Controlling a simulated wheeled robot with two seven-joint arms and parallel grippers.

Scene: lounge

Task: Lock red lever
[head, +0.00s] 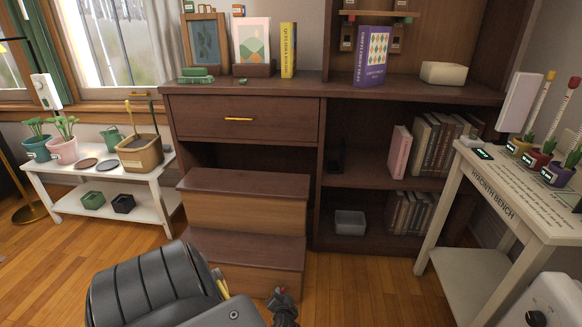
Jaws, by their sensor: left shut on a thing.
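My left arm comes in at the bottom, and my left gripper (284,308) is low in front of the wooden steps. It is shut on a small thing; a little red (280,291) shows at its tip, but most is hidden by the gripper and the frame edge. I cannot tell whether this red part is a lever. No red lever is clearly recognisable elsewhere. My right gripper is not in view.
The brown steps (243,216) stand before the cabinet (240,103) with a gold-handled drawer. A labelled white bench (495,195) with small pots is at right. A white plant stand (60,172) is at left. Wooden floor (370,285) is clear between steps and bench.

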